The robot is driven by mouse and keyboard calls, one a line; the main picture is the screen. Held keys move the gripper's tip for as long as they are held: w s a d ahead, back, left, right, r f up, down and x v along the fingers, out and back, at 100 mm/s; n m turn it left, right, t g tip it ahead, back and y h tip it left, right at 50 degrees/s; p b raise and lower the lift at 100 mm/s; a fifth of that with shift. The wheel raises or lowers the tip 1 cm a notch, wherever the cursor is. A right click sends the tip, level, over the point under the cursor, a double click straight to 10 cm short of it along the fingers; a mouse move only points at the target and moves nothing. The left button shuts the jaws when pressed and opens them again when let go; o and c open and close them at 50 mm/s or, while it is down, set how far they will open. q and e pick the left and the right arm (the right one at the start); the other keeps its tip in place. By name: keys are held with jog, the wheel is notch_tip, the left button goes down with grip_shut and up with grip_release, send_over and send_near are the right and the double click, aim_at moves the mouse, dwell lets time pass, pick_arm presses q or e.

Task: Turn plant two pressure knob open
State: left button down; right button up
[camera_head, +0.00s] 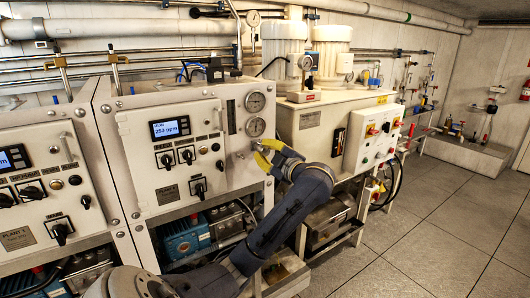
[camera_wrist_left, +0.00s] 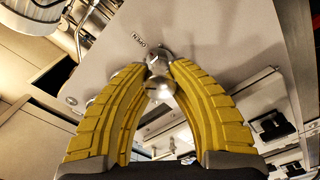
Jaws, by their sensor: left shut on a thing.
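The white plant panel (camera_head: 150,135) with the lit display stands in the middle left of the head view. My left gripper (camera_head: 259,153) is at its right edge, below two round gauges. In the left wrist view, the yellow fingers of my left gripper (camera_wrist_left: 158,72) are shut on a small metallic pressure knob (camera_wrist_left: 160,88). In the head view the fingers mostly hide the knob. My right gripper is in neither view.
An upper gauge (camera_head: 256,102) and a lower gauge (camera_head: 256,127) are just above the gripper. A white box with coloured buttons (camera_head: 375,135) stands to the right. The plant 1 panel (camera_head: 40,190) is at the left. The tiled floor (camera_head: 430,220) at the right is clear.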

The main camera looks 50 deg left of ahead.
pick_arm(q)
jog(key=shift+f+n, duration=0.15)
jog(key=shift+n, duration=0.15)
